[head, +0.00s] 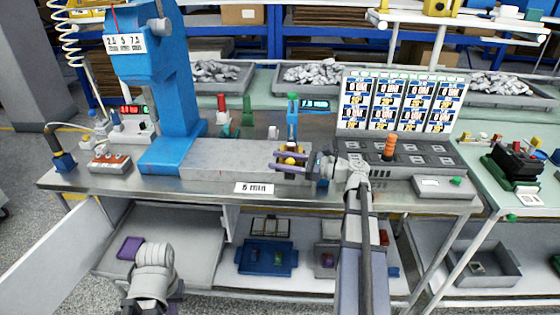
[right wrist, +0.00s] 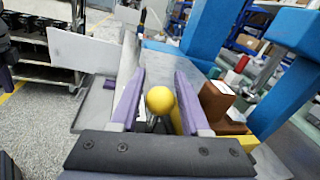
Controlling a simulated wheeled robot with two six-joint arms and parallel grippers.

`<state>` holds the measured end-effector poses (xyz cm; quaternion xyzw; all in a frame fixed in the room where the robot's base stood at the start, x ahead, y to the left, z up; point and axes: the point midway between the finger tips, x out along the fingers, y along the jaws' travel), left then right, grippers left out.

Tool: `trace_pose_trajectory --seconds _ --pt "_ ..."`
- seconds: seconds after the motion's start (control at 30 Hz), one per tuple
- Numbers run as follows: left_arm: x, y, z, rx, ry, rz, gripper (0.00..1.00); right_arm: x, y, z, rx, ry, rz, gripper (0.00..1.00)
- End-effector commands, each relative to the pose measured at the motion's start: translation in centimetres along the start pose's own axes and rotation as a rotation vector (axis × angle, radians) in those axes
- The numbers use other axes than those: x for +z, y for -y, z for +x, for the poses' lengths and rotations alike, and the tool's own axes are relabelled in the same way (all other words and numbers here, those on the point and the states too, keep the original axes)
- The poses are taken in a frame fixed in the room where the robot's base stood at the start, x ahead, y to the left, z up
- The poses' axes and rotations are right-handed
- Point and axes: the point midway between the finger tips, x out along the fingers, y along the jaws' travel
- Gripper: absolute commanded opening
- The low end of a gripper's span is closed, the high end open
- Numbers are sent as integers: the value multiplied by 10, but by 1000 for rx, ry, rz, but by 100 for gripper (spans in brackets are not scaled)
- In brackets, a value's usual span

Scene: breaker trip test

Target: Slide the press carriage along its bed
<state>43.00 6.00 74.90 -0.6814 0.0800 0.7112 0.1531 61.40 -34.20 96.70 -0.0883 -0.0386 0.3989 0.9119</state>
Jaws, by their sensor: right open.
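The blue press (head: 165,85) stands at the left of the steel bench, with its long grey bed (head: 225,158) running right from its foot. At the bed's right end is a yellow ball knob (head: 291,161); the carriage around it is mostly hidden by my gripper. My right gripper (head: 280,160) is open there, its purple fingers pointing left along the bed. In the right wrist view the yellow knob (right wrist: 160,100) sits between the two fingers, with gaps at its sides. A brown block (right wrist: 215,100) stands just right of the fingers.
A dark panel (head: 400,153) with an orange handle (head: 389,147) lies right of the bed. Labelled cards (head: 402,102) stand behind it. A small red-topped box (head: 110,163) sits left of the press.

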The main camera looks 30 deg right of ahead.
Motion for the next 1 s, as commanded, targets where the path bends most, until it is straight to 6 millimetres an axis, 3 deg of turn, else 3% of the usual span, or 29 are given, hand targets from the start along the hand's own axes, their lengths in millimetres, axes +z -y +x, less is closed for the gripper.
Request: trace_pose_trajectory --seconds 0.3,0.7,1.0 --pt "0 0 0 0 0 0 0 0 0 2 -1 0 0 46" --pt "0 0 0 0 0 0 0 0 0 2 0 0 0 1" --pt "0 0 0 0 0 0 0 0 0 2 0 0 0 0"
